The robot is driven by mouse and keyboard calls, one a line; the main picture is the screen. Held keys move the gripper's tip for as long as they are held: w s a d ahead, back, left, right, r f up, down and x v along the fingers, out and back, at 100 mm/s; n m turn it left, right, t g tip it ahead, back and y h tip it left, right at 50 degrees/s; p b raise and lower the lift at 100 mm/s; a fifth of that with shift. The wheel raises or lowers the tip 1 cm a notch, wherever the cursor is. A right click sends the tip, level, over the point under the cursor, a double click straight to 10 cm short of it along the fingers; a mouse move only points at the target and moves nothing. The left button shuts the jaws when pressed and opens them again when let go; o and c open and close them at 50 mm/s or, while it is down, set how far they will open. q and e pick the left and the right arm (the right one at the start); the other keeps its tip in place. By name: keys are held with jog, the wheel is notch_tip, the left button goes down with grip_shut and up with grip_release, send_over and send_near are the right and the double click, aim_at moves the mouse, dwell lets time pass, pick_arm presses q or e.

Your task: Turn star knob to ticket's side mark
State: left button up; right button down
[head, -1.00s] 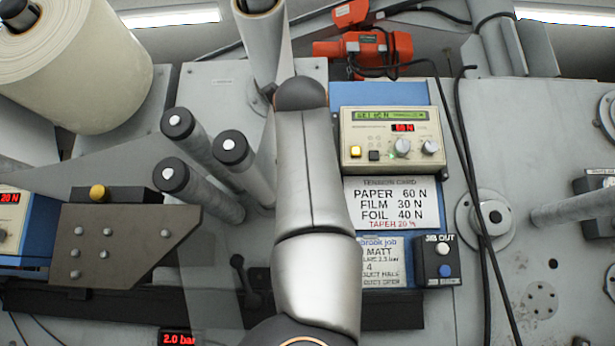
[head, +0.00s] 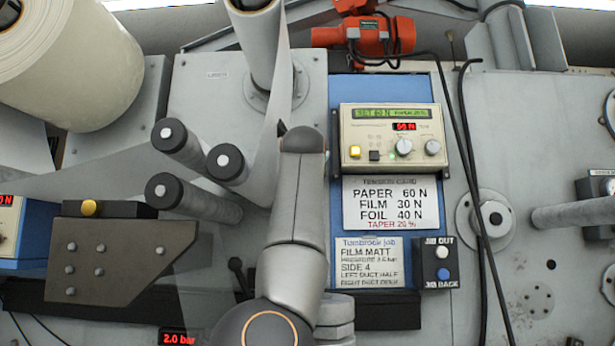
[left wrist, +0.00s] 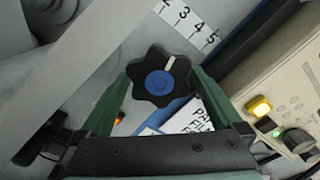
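The star knob (left wrist: 145,87) is black and lobed, with a blue centre and a white pointer line, in the left wrist view. Its pointer tilts up and slightly right toward a white scale (left wrist: 190,20) reading 3, 4, 5; parallax hides the exact reading. My left gripper (left wrist: 163,76) has its green fingers apart on either side of the knob; contact is not clear. In the head view my arm hides the knob and that gripper. The job ticket (head: 369,262) reads FILM MATT and SIDE 4. My right gripper is not in view.
Right of my arm stand the tension controller (head: 391,136), the tension card (head: 391,203) and the JIB OUT/JIB BACK button box (head: 436,262). Several rollers (head: 200,153) jut out on the left. Black cables (head: 472,160) hang on the right.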

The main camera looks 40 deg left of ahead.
pick_arm(q)
jog(key=c, duration=1.1)
jog(key=shift+a+f+m, duration=0.1)
jog(key=shift+f+m, duration=0.05)
jog(key=shift+m, duration=2.45)
jog(key=o, duration=1.1)
jog(key=shift+s, duration=0.1)
jog(key=shift+o, duration=0.2)
jog(key=b+v, duration=0.6)
jog(key=v, duration=0.6)
jog(key=shift+s, duration=0.2)
jog(key=shift+d, duration=0.25)
